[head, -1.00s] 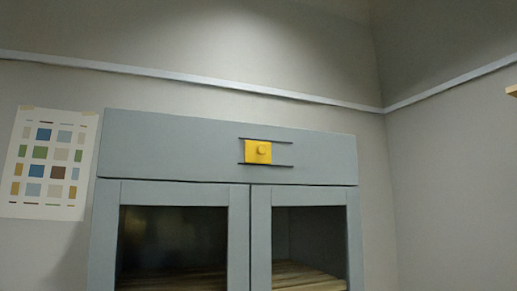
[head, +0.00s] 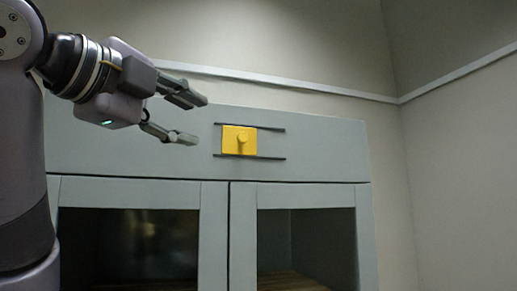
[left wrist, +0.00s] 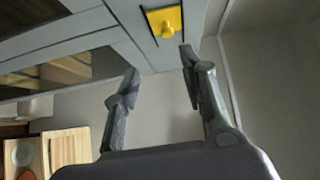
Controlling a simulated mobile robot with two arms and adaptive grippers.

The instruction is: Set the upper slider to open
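The upper slider is a yellow plate with a round knob (head: 239,140), set between two thin dark rails on the cabinet's top panel (head: 325,145). It sits toward the left end of the rails, with bare rail to its right. It also shows in the left wrist view (left wrist: 165,22), at the top, beyond the fingertips. My left gripper (head: 200,120) is open and empty, left of the slider in the head view, its fingers pointing toward it. The left wrist view shows both fingers (left wrist: 160,62) spread apart, with nothing between them. My right gripper is not in view.
Below the panel are two framed glass cabinet doors (head: 214,235). Plain walls with a pale rail (head: 300,85) stand behind and to the right. In the left wrist view, wooden furniture (left wrist: 68,148) shows at the lower left. The space before the slider looks clear.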

